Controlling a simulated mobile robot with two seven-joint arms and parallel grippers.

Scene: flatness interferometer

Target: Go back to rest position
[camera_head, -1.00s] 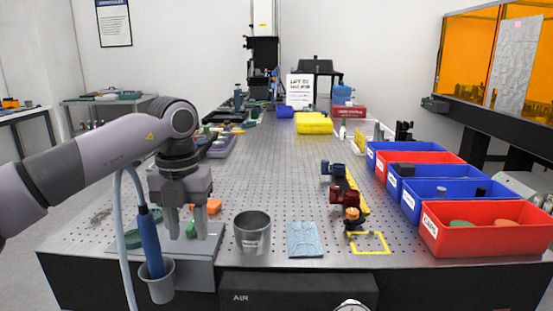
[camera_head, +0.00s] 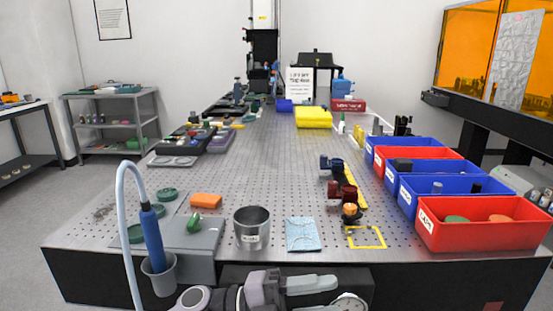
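My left gripper (camera_head: 325,294) is low at the front edge of the table, folded in front of the black drawer unit, with its fingers pointing right. Its two fingers are apart with nothing seen between them; the lower one is partly cut off by the frame's bottom edge. My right gripper is not in view. The perforated table (camera_head: 270,170) has no arm over its top.
A metal cup (camera_head: 252,229), a blue cloth (camera_head: 302,234), an orange block (camera_head: 206,200) and a green piece (camera_head: 194,222) lie near the front. A blue-handled tool (camera_head: 152,238) stands in a grey holder (camera_head: 160,277). Red bin (camera_head: 470,238) and blue bins line the right.

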